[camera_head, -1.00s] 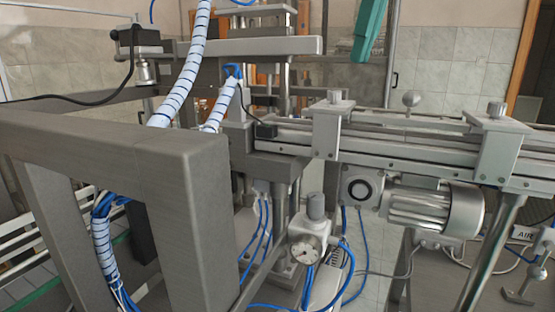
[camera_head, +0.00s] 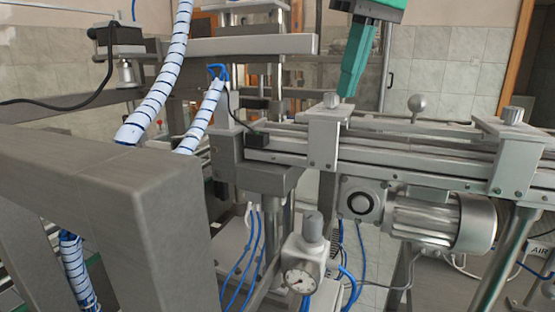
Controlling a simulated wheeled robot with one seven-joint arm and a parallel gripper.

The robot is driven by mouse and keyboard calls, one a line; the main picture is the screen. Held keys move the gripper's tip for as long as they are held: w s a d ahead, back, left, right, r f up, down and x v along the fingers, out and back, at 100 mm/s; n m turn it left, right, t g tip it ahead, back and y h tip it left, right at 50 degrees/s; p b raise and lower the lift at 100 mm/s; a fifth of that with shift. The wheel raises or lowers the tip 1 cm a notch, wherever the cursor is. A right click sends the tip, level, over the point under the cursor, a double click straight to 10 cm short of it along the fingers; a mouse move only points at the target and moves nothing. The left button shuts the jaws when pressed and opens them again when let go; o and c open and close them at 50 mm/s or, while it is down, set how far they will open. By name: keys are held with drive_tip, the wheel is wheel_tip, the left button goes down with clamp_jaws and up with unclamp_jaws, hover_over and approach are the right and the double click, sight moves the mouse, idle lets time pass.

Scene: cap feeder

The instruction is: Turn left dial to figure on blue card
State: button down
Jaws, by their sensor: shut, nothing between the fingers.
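My gripper (camera_head: 346,92) hangs in from the top edge, right of centre. Its teal fingers are together with nothing between them, and their tips point down behind the conveyor rail in the picture. A small round gauge (camera_head: 299,281) with a white face and a needle sits low in the middle, under a grey cylindrical knob (camera_head: 313,228). The gripper is well above and apart from both. I see no blue card, and I cannot tell any thing here as the left dial.
A thick grey frame (camera_head: 110,185) fills the left foreground. The conveyor rail (camera_head: 400,160) runs to the right, with a motor (camera_head: 440,222) below it. Blue hoses (camera_head: 238,270) and white wrapped cables (camera_head: 165,85) hang about. A plate reading AIR (camera_head: 541,250) stands at right.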

drive_tip(key=shift+f, duration=0.45)
drive_tip(key=shift+a, duration=0.15)
idle(0.9)
drive_tip(key=shift+s, duration=0.1)
drive_tip(key=shift+s+d+r, duration=0.1)
drive_tip(key=shift+s+d, duration=0.15)
drive_tip(key=shift+r, duration=3)
